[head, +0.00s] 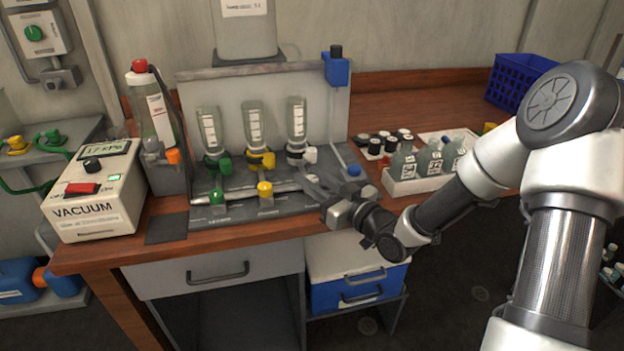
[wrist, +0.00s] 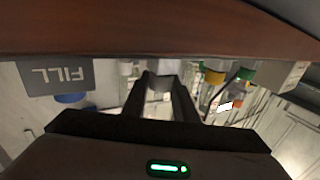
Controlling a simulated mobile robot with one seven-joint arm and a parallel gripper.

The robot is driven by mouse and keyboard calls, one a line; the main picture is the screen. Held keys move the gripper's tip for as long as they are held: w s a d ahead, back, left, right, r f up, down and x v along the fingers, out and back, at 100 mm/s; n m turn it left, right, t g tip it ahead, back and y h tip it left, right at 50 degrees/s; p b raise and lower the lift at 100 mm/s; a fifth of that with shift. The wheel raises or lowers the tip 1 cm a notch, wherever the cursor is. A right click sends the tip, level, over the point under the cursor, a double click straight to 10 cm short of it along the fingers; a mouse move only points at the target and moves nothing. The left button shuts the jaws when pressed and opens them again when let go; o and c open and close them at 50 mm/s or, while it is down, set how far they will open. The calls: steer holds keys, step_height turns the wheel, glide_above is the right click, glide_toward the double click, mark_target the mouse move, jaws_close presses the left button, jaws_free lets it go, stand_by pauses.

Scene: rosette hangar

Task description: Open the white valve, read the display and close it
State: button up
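The white valve handle (head: 310,155) sits at the neck of the rightmost upside-down bottle on the manifold. My gripper (head: 308,180) is just below it, over the right end of the manifold, and hides what lies behind it there. In the wrist view the two dark fingers of my gripper (wrist: 163,86) stand apart, with a pale piece between them; I cannot tell whether they touch it. The display (head: 107,149) is on top of the VACUUM box (head: 98,195); it seems to end in kPa, and its digits are too small to read surely.
Green (head: 216,196) and yellow (head: 265,189) valves stand left of my gripper. A white tray of bottles (head: 405,187) is to the right. A squeeze bottle (head: 150,110) stands beside the VACUUM box. The bench's front edge is close below my wrist.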

steer(key=shift+f+m+t+h+b, duration=0.15)
steer(key=shift+m+t+h+b, duration=0.15)
steer(key=shift+m+b, duration=0.1)
steer(key=shift+s+a+m+t+h+b, duration=0.1)
steer(key=shift+a+m+t+h+b, duration=0.05)
steer(key=shift+m+t+h+b, duration=0.55)
steer(key=m+t+h, duration=0.1)
steer(key=h, duration=0.1)
steer(key=m+t+h+b, duration=0.1)
steer(key=m+h, duration=0.1)
steer(key=h, duration=0.1)
steer(key=shift+a, duration=0.15)
steer(key=m+h, duration=0.3)
steer(key=h, duration=0.2)
steer(key=shift+m+t+h+b, duration=0.3)
steer(key=shift+m+t, duration=0.1)
steer(key=m+g+h, duration=0.1)
steer(key=m+h, duration=0.3)
steer(key=h, duration=0.2)
steer(key=shift+d+m+g+h, duration=0.2)
steer(key=shift+m+g+h, duration=0.1)
steer(key=shift+h, duration=0.3)
steer(key=shift+r, duration=0.2)
steer(key=o, duration=1.1)
